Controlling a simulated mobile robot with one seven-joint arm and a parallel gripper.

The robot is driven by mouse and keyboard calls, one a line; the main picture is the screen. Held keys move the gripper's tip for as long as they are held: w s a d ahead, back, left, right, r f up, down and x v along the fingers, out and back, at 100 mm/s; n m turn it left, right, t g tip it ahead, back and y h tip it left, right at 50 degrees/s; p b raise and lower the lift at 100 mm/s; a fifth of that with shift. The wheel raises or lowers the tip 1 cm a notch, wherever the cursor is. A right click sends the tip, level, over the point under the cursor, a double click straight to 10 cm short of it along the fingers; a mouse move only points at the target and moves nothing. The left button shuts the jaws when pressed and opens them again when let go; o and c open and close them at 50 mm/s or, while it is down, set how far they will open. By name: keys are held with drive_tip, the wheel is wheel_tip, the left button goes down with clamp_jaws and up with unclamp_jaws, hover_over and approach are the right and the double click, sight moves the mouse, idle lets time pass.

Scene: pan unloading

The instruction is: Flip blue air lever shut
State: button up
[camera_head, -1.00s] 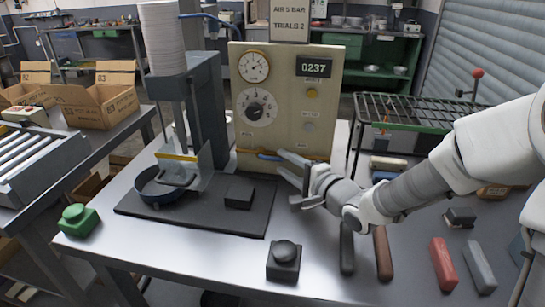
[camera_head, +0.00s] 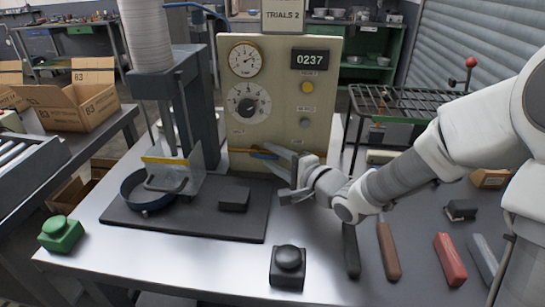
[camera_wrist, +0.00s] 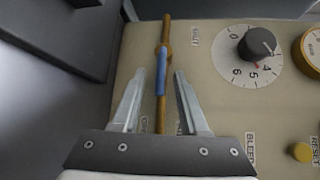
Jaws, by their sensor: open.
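The blue air lever (camera_head: 264,154) sits low on the front of the beige control panel (camera_head: 318,120), on a brass-coloured pipe (camera_wrist: 166,35). In the wrist view the blue lever (camera_wrist: 161,72) lies in line with the pipe. My gripper (camera_wrist: 157,88) is open, with one finger on each side of the pipe. The lever's near end is between the fingertips, and no clear contact shows. In the head view my gripper (camera_head: 272,158) reaches in from the right, its fingertips close to the lever and partly covering the pipe.
The panel carries a dial (camera_head: 249,103), a gauge (camera_head: 246,60) and a yellow button (camera_head: 307,87). A dark press (camera_head: 203,112) with a blue pan (camera_head: 140,196) stands left. A black button box (camera_head: 289,268) and several coloured bars lie on the front bench.

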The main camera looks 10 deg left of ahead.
clamp_jaws()
drive_tip(key=shift+r+p, duration=0.15)
drive_tip(key=shift+p, duration=0.15)
